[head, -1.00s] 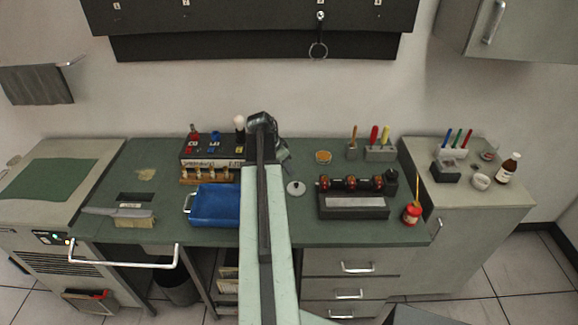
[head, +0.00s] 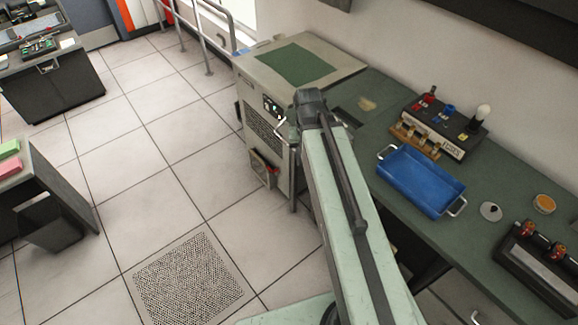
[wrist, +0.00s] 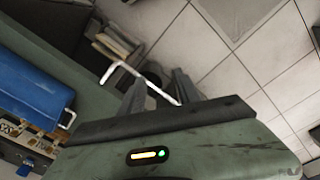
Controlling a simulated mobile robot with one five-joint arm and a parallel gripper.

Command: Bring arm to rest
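My arm reaches forward across the middle of the head view, over the left part of the green workbench (head: 385,115). Its dark wrist end is in front of the grey cabinet. The fingertips are not clear in the head view.
A blue tray (head: 420,180) lies on the bench, right of my arm. A box with switches and a bulb (head: 440,128) stands behind it. The grey cabinet (head: 265,130) stands left of the bench. Tiled floor (head: 150,150) lies open at left; a dark desk (head: 55,90) is far left.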

